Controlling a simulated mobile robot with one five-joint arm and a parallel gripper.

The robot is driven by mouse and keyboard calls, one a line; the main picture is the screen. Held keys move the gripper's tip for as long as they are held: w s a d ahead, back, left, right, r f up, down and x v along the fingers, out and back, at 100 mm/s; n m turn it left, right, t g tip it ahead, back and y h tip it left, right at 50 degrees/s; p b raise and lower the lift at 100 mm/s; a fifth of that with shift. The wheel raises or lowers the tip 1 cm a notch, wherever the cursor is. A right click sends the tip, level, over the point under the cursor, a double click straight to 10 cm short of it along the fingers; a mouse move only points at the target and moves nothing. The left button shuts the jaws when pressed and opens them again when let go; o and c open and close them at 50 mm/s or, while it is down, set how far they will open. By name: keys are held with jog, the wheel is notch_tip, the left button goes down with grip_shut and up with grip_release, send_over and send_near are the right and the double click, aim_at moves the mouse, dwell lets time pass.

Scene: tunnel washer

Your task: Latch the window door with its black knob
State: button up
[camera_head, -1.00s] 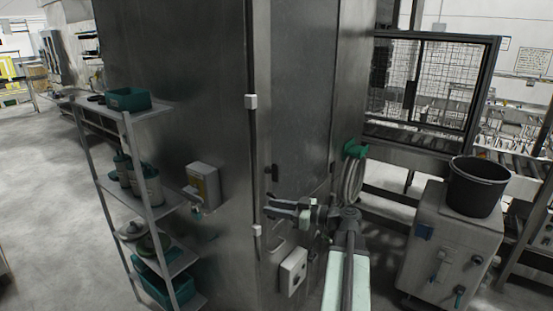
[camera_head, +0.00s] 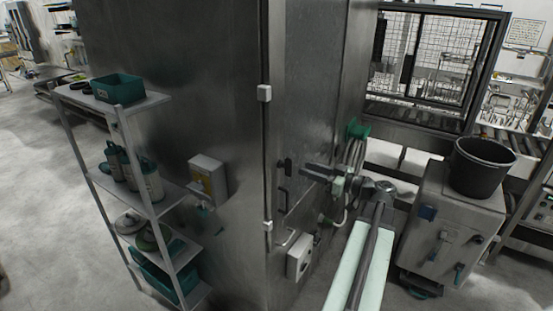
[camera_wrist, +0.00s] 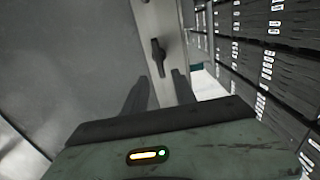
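A black knob (camera_wrist: 158,57) sits on a pale metal strip at the top middle of the wrist view, its long part nearly upright. In the head view a small dark knob (camera_head: 285,167) is on the tall steel front; it looks like the same one. I cannot tell for certain which panel is the window door. My gripper (camera_wrist: 160,88) is open and empty, its two dark fingers apart below the knob and not visibly touching it. In the head view my gripper (camera_head: 308,169) points left, just right of the knob.
A dark handle (camera_head: 283,200) and a grey switch box (camera_head: 299,257) are below the knob. A green-bracketed hose (camera_head: 354,150) hangs behind my arm. A shelf rack (camera_head: 148,205) stands left; a black bucket (camera_head: 481,168) on a cabinet and a mesh-window frame (camera_head: 430,60) are right.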

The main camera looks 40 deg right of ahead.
aim_at(290, 163)
jog(key=x, duration=0.8)
jog(key=shift+c, duration=0.3)
grip_shut()
jog(key=shift+s, duration=0.1)
